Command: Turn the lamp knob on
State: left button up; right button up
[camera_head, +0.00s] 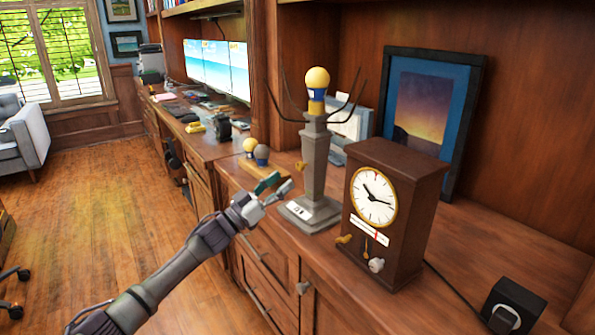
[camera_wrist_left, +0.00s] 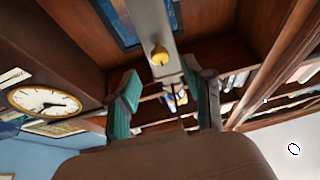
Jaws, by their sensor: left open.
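The lamp (camera_head: 313,170) stands on the wooden counter, with a grey tapered stem, a square base and a yellow bulb (camera_head: 317,78) in a blue socket at its top. A small yellow knob (camera_head: 300,166) sticks out of the left side of the stem. My left gripper (camera_head: 272,187) is in front and to the left of the lamp, lower than the knob and apart from it. In the left wrist view the knob (camera_wrist_left: 159,56) shows ahead, between the two open teal-padded fingers (camera_wrist_left: 163,100), with nothing held. My right gripper is not in view.
A wooden clock (camera_head: 395,205) with small knobs stands close to the right of the lamp. Two small bulbs (camera_head: 256,150) sit left of the lamp. A framed picture (camera_head: 430,100) leans behind. A black box (camera_head: 512,305) lies at the front right.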

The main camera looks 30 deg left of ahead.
aim_at(298, 168)
pick_arm(q)
jog(key=x, duration=0.6)
jog(key=shift+r, duration=0.1)
grip_shut()
